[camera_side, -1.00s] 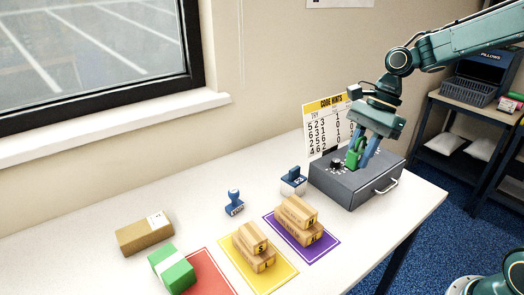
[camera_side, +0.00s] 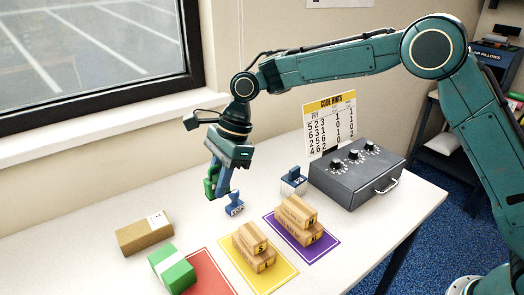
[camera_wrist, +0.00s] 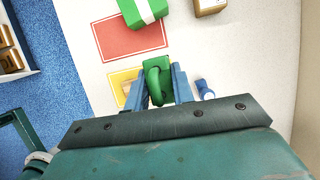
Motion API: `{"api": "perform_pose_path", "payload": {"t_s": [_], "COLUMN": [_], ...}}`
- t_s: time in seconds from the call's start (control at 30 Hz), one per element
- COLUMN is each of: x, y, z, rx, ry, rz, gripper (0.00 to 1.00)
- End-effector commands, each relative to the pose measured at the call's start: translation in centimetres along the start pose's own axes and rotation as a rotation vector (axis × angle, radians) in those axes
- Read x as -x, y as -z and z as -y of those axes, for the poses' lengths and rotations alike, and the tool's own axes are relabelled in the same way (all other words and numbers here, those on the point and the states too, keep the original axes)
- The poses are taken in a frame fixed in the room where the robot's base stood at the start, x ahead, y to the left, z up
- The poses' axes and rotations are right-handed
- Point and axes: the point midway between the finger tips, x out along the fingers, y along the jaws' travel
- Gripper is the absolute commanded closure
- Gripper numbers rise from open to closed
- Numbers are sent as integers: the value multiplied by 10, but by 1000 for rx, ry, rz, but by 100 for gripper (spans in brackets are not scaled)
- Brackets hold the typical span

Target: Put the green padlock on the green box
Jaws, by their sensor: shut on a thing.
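My gripper (camera_side: 220,183) is shut on the green padlock (camera_side: 210,183) and holds it above the table, close to the blue stamp in the side view. In the wrist view the padlock (camera_wrist: 157,82) shows between the two blue fingers (camera_wrist: 160,88). The green box (camera_side: 172,268), with a white band around it, lies at the front left of the table, beside the red mat. The green box also shows at the top of the wrist view (camera_wrist: 130,12). The gripper is behind and to the right of the box in the side view.
A brown carton (camera_side: 145,235) lies behind the green box. Stacked cartons stand on the yellow mat (camera_side: 282,271) and purple mat (camera_side: 318,250). A blue stamp (camera_side: 234,204), another stamp (camera_side: 293,182) and a grey dial box (camera_side: 355,180) stand nearby. The red mat (camera_side: 208,275) looks bare.

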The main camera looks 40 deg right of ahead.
Motion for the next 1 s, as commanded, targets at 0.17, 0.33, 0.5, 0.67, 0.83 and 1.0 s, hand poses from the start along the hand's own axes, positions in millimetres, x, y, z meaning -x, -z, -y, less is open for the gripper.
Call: {"api": "perform_pose_path", "payload": {"t_s": [0.17, 0.33, 0.5, 0.67, 0.83, 1.0], "x": [-35, -60, -73, -76, -80, -95], "y": [-56, -95, -115, -121, -118, -112], "z": [-5, -13, -19, -21, -21, -21], "rx": [12, 14, 14, 13, 12, 12], "ry": [-4, -5, -5, -4, -6, -7], "rz": [1, 1, 1, 1, 0, -1], "gripper": [100, 100, 100, 100, 100, 100]}}
